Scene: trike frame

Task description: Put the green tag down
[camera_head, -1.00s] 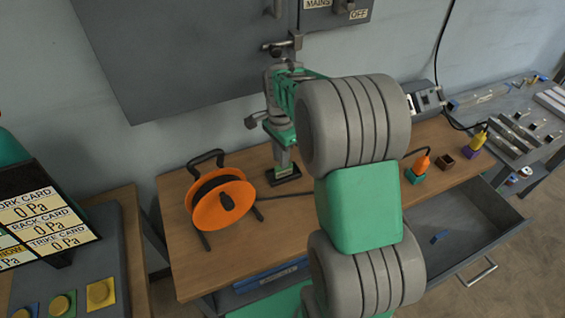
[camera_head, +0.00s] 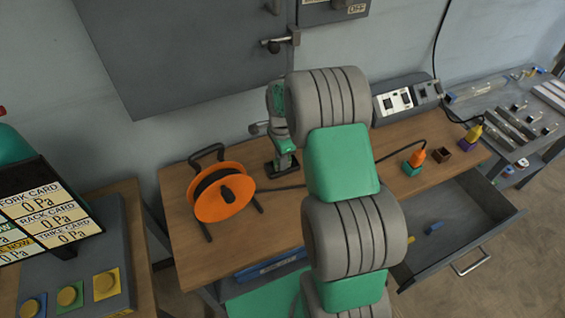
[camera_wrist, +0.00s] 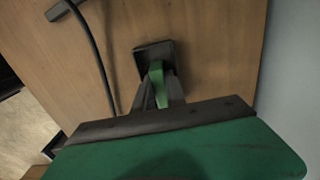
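The green tag (camera_wrist: 159,88) shows in the wrist view as a narrow green strip between my two dark fingers. My gripper (camera_wrist: 160,86) is closed in on it from both sides. A small dark square holder or pad (camera_wrist: 143,52) lies on the wooden bench just beyond the fingertips. I cannot tell whether the tag touches it. In the head view my gripper (camera_head: 283,158) points down over the same dark pad (camera_head: 271,170), to the right of the orange reel. The tag is too small to make out there.
An orange cable reel (camera_head: 222,198) stands on the wooden bench (camera_head: 245,240), its cable running right past the pad. An open drawer (camera_head: 450,225) juts out at the right. An orange plug (camera_head: 416,157) and a grey panel (camera_head: 405,98) are farther right.

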